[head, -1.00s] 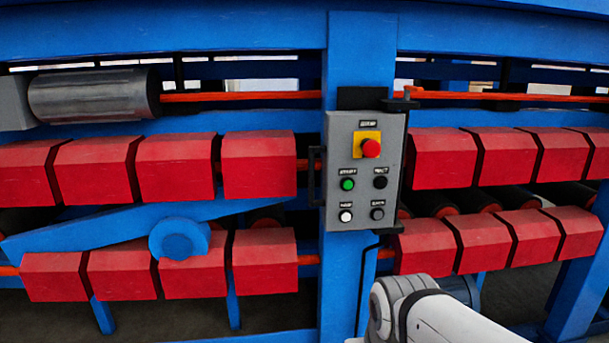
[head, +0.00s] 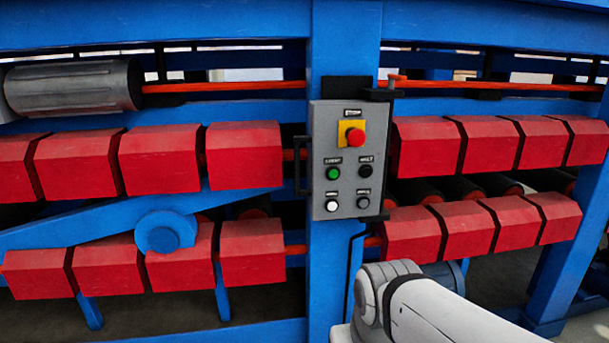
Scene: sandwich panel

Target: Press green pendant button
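The grey pendant panel (head: 346,181) is mounted upright on a blue post in the head view. Its green button (head: 333,174) is on the left of the middle row, below the red emergency stop (head: 355,137) on its yellow plate. A black button (head: 364,172) is to its right. Nothing covers the green button. Part of my white arm shows at the bottom, below and right of the panel. My gripper is not in view.
The blue post (head: 334,276) stands behind the panel. Rows of red blocks (head: 245,155) line the blue machine frame on both sides. A black handle (head: 301,165) juts from the panel's left edge. A metal cylinder (head: 75,87) is at upper left.

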